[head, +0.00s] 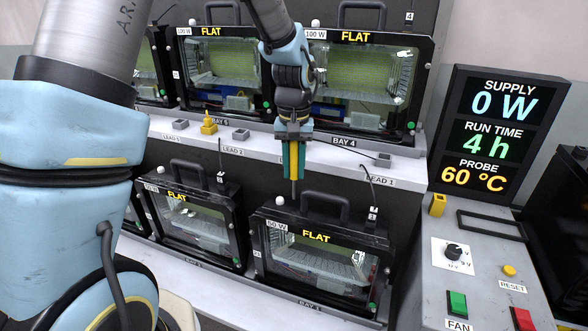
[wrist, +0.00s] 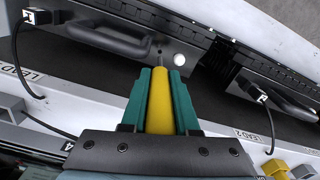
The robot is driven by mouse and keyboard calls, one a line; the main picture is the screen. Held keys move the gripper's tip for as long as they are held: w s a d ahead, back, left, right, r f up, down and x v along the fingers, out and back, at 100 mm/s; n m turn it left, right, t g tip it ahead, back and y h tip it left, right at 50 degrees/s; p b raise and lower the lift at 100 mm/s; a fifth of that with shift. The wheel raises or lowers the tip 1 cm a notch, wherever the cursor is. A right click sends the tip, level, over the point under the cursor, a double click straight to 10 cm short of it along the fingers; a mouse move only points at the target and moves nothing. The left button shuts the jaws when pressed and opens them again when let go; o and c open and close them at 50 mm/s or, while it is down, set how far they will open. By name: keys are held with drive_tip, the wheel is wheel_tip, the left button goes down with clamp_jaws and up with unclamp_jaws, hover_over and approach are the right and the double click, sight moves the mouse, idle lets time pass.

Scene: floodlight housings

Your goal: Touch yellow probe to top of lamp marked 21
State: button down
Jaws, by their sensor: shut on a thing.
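My gripper (head: 293,158) is shut on the yellow probe (wrist: 160,100). The probe's thin grey tip points down in the head view. It hangs near the top left of the lower right lamp housing (head: 320,250), marked FLAT and 50 W. In the wrist view the tip is close to that housing's white knob (wrist: 179,60); I cannot tell whether it touches anything. The lower left housing (head: 190,218) also reads FLAT. Two larger housings, the upper left (head: 222,70) and upper right (head: 365,85), are marked FLAT and 100 W.
A white shelf (head: 335,158) with lead labels and grey blocks runs between the rows. A yellow stepped piece (head: 209,123) stands on it. Cables and black handles rise above the lower housings. At right, a panel (head: 500,130) reads 0 W, 4 h and 60 °C above a control desk (head: 480,265).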

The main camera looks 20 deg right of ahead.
drive_tip(key=shift+r+p, duration=1.75)
drive_tip(key=shift+r, duration=0.85)
